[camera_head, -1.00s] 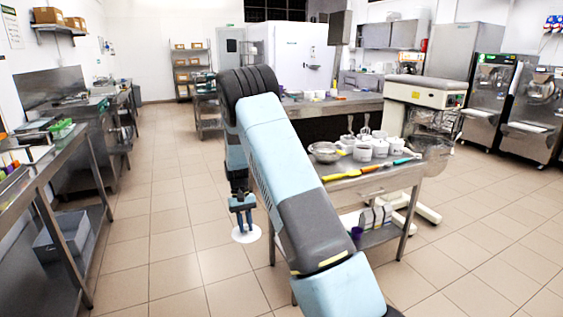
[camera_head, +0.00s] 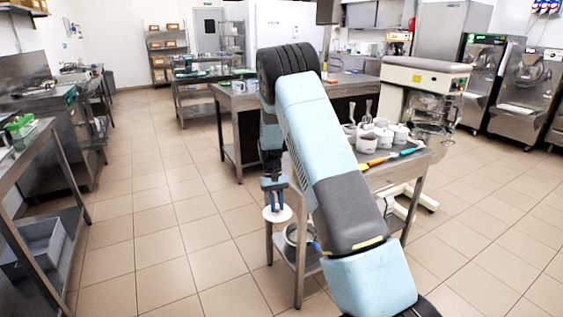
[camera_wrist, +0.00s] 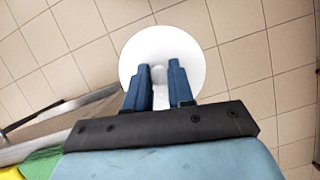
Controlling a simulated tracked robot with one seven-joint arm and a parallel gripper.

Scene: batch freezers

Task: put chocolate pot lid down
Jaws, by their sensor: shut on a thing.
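The pot lid (camera_head: 277,214) is a round white disc with a small knob. My gripper (camera_head: 273,187) is shut on the lid's knob and holds the lid in the air above the tiled floor, just left of the near steel table (camera_head: 408,176). In the wrist view the lid (camera_wrist: 190,50) lies beyond my two blue fingers (camera_wrist: 160,78), with the knob between them. Several white pots (camera_head: 368,142) stand on the near table. I cannot tell which one holds chocolate. My arm hides part of that table.
Utensils with orange and teal handles (camera_head: 385,158) lie at the near table's front edge. A metal bowl (camera_head: 297,234) sits on its lower shelf. A steel bench (camera_head: 30,150) with a grey bin (camera_head: 38,245) below stands at left. The floor between is clear.

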